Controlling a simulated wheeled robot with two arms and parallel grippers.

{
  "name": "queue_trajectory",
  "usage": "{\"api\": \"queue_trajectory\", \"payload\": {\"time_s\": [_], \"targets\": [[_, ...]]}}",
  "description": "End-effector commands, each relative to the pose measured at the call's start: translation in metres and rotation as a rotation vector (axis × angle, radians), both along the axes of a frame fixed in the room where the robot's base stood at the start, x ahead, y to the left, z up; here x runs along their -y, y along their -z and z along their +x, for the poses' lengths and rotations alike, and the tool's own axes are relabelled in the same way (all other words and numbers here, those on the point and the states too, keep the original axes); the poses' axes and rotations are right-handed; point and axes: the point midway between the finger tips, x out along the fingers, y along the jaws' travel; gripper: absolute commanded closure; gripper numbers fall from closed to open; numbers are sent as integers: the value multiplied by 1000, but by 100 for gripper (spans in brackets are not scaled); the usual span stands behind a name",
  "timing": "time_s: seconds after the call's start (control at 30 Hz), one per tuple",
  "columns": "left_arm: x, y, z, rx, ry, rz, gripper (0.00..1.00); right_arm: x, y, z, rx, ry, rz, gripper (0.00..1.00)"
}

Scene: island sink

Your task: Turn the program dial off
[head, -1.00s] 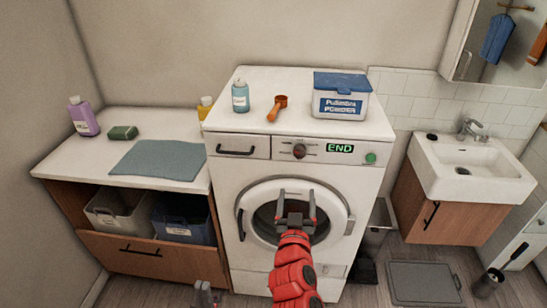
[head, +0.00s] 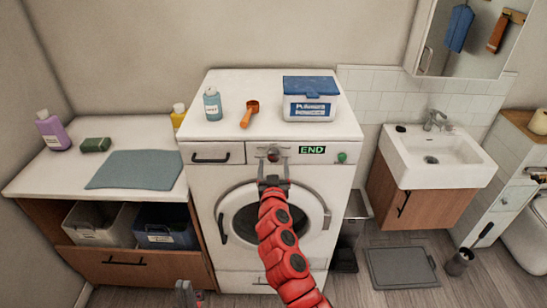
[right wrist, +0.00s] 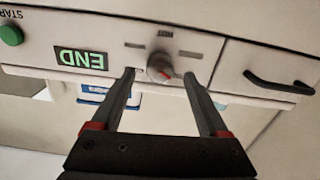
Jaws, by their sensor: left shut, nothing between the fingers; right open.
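The program dial (head: 272,154) is a small grey knob with a red mark on the washing machine's front panel (head: 230,174). It sits left of the green END display (head: 312,150). In the right wrist view, which is upside down, the dial (right wrist: 160,66) appears between the two fingertips. My right gripper (head: 273,163) is open, its fingers (right wrist: 159,74) on either side of the dial. I cannot tell whether they touch it. My left gripper (head: 187,290) is shut and empty, low at the bottom edge of the head view.
A green start button (head: 342,157) is right of the display; a drawer handle (head: 211,159) is to the left. The round door (head: 243,213) is below.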

Motion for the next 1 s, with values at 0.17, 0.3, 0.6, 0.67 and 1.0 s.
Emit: {"api": "queue_trajectory", "payload": {"time_s": [0.17, 0.3, 0.6, 0.67, 1.0], "targets": [[0, -2, 0, 0, 0, 0, 100, 1, -1, 19, 0, 4, -1, 22], [0, -2, 0, 0, 0, 0, 100, 0, -1, 26, 2, 0, -1, 22], [0, -2, 0, 0, 0, 0, 100, 0, 1, 28, 0, 0, 0, 22], [0, -2, 0, 0, 0, 0, 100, 0, 0, 28, 0, 0, 0, 24], [0, -2, 0, 0, 0, 0, 100, 0, 0, 28, 0, 0, 0, 85]]}}
